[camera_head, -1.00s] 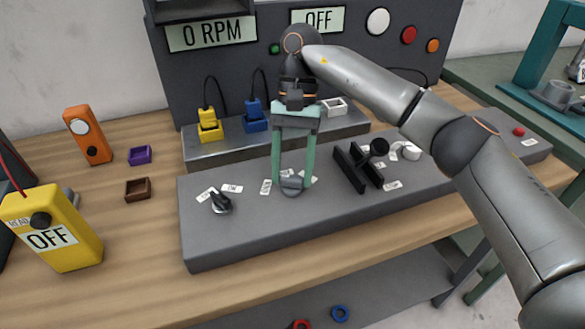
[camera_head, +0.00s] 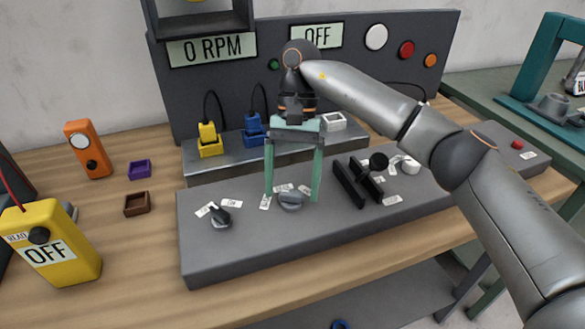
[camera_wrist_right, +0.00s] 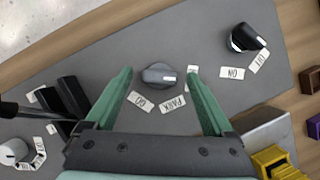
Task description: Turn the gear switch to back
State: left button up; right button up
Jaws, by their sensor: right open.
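The gear switch (camera_head: 291,201) is a grey round knob with a raised grip on the grey panel. In the right wrist view the knob (camera_wrist_right: 158,75) has a white mark on its right end. It points toward a label (camera_wrist_right: 192,71) partly hidden by a finger, whose text I cannot read. The "GO" label (camera_wrist_right: 140,101) and "PARK" label (camera_wrist_right: 173,103) lie below the knob there. My right gripper (camera_head: 292,197) is open, its green fingers on either side of the knob with gaps; the fingers also show in the wrist view (camera_wrist_right: 158,77). My left gripper is not in view.
An ON/OUT knob (camera_head: 220,217) stands left on the panel (camera_head: 240,250). Black upright plates with a lever (camera_head: 350,182) and a white knob (camera_head: 411,166) stand close on the right. Yellow and blue plugs (camera_head: 254,130) are behind. The display (camera_head: 212,49) reads 0 RPM.

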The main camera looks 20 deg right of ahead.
pick_arm(q)
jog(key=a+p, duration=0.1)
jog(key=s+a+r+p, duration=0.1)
jog(key=p, duration=0.1)
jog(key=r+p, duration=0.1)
jog(key=p, duration=0.1)
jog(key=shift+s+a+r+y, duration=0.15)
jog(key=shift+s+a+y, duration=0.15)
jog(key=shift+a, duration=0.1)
pick_arm(e)
jog(key=v, duration=1.2)
jog(key=shift+r, duration=0.2)
jog(key=shift+d, duration=0.1)
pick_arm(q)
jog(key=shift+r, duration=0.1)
pick_arm(e)
jog(key=shift+f, duration=0.1)
